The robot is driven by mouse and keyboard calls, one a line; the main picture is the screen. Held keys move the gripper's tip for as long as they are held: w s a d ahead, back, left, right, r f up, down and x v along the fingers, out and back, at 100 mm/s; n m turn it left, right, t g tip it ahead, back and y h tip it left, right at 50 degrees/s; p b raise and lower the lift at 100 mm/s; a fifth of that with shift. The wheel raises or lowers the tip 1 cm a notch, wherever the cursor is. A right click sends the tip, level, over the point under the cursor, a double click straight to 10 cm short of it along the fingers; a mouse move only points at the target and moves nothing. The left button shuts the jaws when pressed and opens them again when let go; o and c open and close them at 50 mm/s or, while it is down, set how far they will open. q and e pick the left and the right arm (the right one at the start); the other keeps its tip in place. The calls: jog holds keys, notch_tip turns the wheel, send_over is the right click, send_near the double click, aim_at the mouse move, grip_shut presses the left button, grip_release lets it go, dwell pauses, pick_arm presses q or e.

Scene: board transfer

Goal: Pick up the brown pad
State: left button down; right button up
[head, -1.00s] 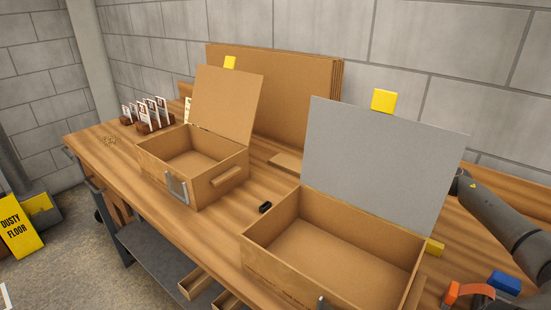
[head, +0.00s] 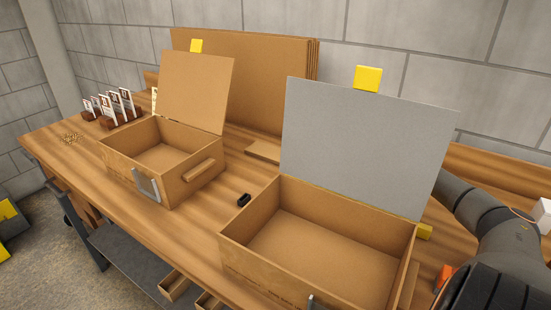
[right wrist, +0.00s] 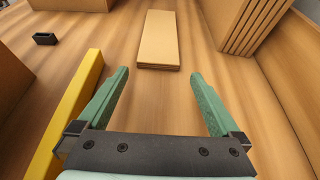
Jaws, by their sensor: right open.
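The brown pad (head: 263,151) is a flat tan slab lying on the table behind the gap between the two boxes, partly hidden by the grey lid in the head view. In the right wrist view the pad (right wrist: 158,40) lies lengthwise ahead of my right gripper (right wrist: 159,75). The gripper's green fingers are spread wide with nothing between them, and the pad's near end is just beyond the fingertips. In the head view my right arm comes in from the right and its gripper is hidden behind the grey lid. My left gripper is not in view.
The front box (head: 232,249) has a raised grey lid (head: 365,140); a smaller open box (head: 197,184) stands left. A yellow bar (right wrist: 78,110) runs close beside the left finger. Stacked brown boards (head: 240,80) lean at the back. A small black object (head: 244,199) lies between the boxes.

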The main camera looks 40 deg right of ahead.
jog(key=shift+x, duration=3.05)
jog(key=shift+a+r, duration=0.1)
jog(key=c, duration=1)
jog(key=shift+c, duration=0.4)
jog(key=shift+r, duration=0.1)
